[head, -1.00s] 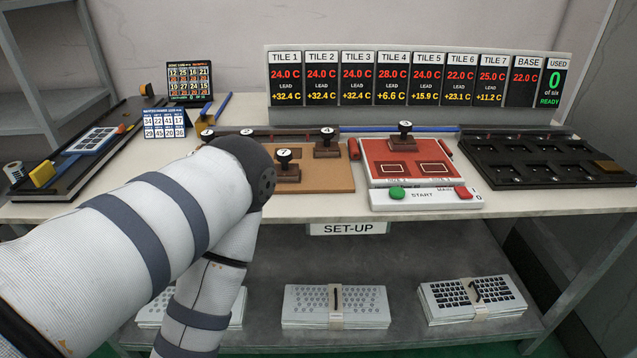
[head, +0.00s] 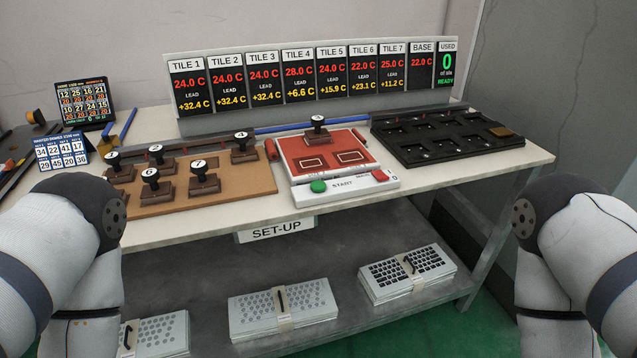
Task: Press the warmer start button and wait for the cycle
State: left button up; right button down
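The warmer (head: 300,172) is a white unit with a red top plate, standing at the front middle of the table. Its green start button (head: 318,186) is on the front strip, left of the word START. A red button (head: 380,175) is at the strip's right end. A stamp-like tile numbered 3 (head: 318,122) stands at the back of the red plate. The display board behind reads READY in green. My arms show at the lower left and lower right, both apart from the warmer. Neither gripper is in view.
Several numbered tiles stand on a brown board (head: 225,190) left of the warmer. A black tray (head: 425,158) with dark slots lies to its right. A blue bar (head: 300,125) lies behind. The table's front edge is clear.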

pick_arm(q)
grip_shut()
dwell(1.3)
